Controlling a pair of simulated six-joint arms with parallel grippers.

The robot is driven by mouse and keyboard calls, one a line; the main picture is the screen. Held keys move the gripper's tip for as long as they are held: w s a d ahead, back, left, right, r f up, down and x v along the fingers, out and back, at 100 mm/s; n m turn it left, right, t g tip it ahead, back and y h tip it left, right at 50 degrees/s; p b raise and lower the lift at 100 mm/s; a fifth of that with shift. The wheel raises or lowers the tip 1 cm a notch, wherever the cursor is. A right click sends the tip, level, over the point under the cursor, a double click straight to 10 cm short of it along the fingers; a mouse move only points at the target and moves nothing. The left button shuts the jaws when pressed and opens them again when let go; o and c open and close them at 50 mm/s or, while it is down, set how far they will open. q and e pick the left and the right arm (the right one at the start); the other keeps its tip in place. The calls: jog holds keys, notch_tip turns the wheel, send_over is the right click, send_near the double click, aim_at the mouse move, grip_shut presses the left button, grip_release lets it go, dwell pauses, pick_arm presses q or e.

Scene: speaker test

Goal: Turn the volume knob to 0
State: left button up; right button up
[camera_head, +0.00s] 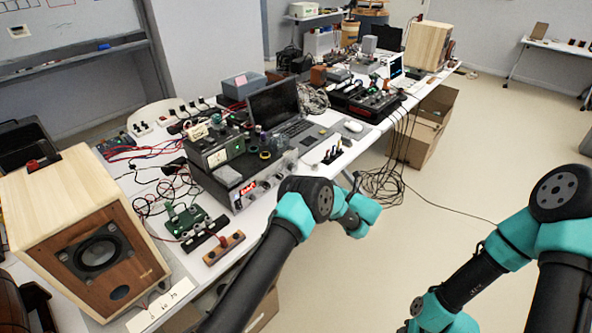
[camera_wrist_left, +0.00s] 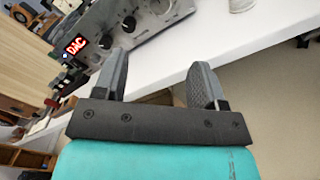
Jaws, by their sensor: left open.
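A silver audio unit (camera_head: 258,187) with a red lit display stands near the table's front edge. In the left wrist view its front panel (camera_wrist_left: 112,25) shows the red "DAC" display (camera_wrist_left: 76,46) and several dark knobs in a row. A larger knob (camera_wrist_left: 159,5) sits at the top of that view; labels are too small to tell which knob is the volume. My left gripper (camera_wrist_left: 158,65) is open and empty, its fingers apart and short of the panel. My right gripper is out of view.
A wooden speaker (camera_head: 95,250) stands at the left. A small block with a red knob (camera_head: 224,247) lies by the front edge.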

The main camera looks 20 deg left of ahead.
aim_at(295, 169)
pick_arm(q)
jog(key=x, duration=1.7)
jog(key=shift+w+a, duration=0.1)
jog(key=shift+a, duration=0.05)
jog(key=c, duration=0.9)
jog(key=shift+c, duration=0.2)
